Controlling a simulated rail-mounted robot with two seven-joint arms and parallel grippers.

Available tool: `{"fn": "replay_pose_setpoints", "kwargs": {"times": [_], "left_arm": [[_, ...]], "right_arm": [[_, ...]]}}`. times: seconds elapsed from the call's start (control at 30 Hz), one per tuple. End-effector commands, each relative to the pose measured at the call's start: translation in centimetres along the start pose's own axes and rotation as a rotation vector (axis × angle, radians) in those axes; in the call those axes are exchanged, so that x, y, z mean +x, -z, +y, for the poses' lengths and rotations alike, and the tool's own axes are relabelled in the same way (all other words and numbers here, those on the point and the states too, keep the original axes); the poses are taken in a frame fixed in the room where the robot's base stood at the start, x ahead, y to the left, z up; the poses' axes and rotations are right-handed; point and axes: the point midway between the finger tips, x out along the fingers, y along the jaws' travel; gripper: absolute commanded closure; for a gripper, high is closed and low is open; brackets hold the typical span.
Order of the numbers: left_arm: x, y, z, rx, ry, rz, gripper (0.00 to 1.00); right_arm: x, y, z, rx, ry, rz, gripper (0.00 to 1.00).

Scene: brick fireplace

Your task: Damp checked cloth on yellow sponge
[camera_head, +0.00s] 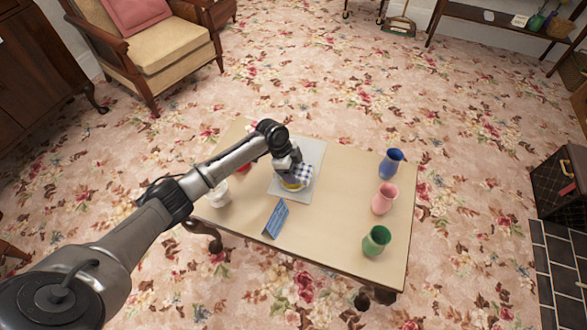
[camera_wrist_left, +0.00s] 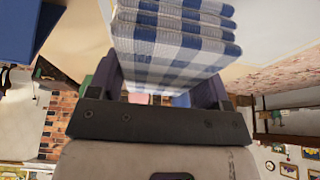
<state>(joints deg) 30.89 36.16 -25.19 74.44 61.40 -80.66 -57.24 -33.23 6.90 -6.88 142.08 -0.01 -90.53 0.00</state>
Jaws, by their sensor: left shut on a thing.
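The blue-and-white checked cloth (camera_head: 304,173) is folded in layers. My left gripper (camera_head: 293,168) is shut on it, and the wrist view shows the cloth (camera_wrist_left: 175,45) clamped between the two fingers. The yellow sponge (camera_head: 292,185) shows as a small patch just below the cloth and gripper, over the pale grey mat (camera_head: 312,149). Most of the sponge is hidden. I cannot tell whether the cloth touches it. My right gripper is not in view.
A blue vase (camera_head: 391,164), a pink vase (camera_head: 384,199) and a green vase (camera_head: 376,241) stand along the table's right side. A blue card (camera_head: 276,219) stands near the front edge. A white bowl (camera_head: 219,196) and a red thing (camera_head: 243,168) lie left, partly behind my arm.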

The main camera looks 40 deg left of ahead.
Motion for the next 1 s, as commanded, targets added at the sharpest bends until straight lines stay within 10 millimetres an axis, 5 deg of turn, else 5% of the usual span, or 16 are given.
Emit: {"fn": "replay_pose_setpoints", "kwargs": {"times": [1.0], "left_arm": [[0.93,-0.36,0.01,0.001,0.0,0.0,0.47]], "right_arm": [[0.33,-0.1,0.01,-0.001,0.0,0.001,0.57]]}}
